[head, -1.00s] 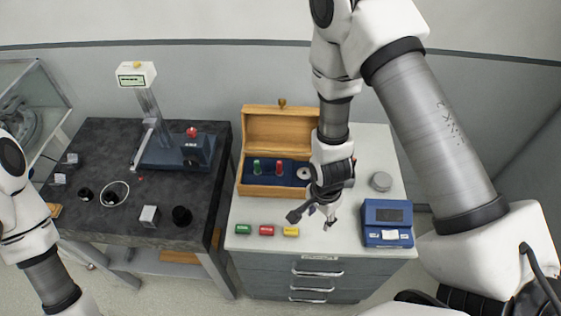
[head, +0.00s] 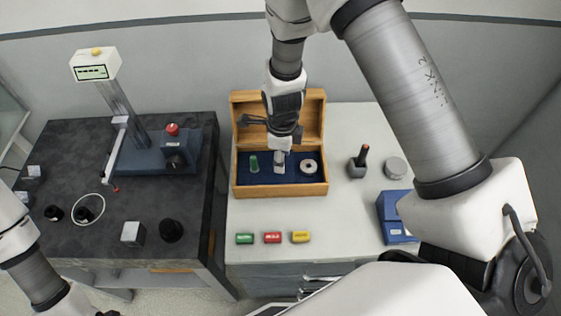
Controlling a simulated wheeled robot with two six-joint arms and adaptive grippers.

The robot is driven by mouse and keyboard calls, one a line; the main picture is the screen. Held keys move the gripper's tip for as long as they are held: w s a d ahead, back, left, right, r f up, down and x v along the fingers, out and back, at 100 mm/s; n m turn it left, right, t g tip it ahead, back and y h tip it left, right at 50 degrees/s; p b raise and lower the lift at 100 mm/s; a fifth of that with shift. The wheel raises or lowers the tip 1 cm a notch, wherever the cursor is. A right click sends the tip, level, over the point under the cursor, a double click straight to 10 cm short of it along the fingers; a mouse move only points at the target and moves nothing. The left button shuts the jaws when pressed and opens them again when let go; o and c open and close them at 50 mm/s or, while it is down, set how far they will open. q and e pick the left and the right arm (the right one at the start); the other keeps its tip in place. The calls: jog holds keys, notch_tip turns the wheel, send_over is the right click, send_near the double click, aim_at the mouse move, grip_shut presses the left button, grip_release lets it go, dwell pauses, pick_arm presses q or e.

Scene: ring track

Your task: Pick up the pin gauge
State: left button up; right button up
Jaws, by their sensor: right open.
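An open wooden box (head: 233,178) with a blue lining stands on the white bench top. In it I see a pin gauge with a green handle (head: 254,164) upright at the left and a pale ring (head: 308,166) at the right. My right gripper (head: 280,167) is open and points down over the middle of the box, between these two. The gauge with a red handle, seen there earlier, is hidden behind the gripper. I cannot tell whether the fingers are around it or above it. My left arm enters at the left edge; its fingers are not shown.
A dark bench (head: 60,150) bears a blue-based instrument (head: 172,148).

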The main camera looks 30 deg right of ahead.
jog(key=f, duration=0.1)
jog(key=w+f, duration=0.1)
jog(key=f, duration=0.1)
jog(key=shift+w+f, duration=0.4)
jog(key=shift+s+r, duration=0.2)
jog(key=shift+s, duration=0.1)
jog(key=shift+c, duration=1)
jog(key=shift+s+r, duration=0.1)
jog(key=shift+s, duration=0.1)
jog(key=c, duration=0.6)
jog(key=shift+w, duration=0.1)
grip_shut()
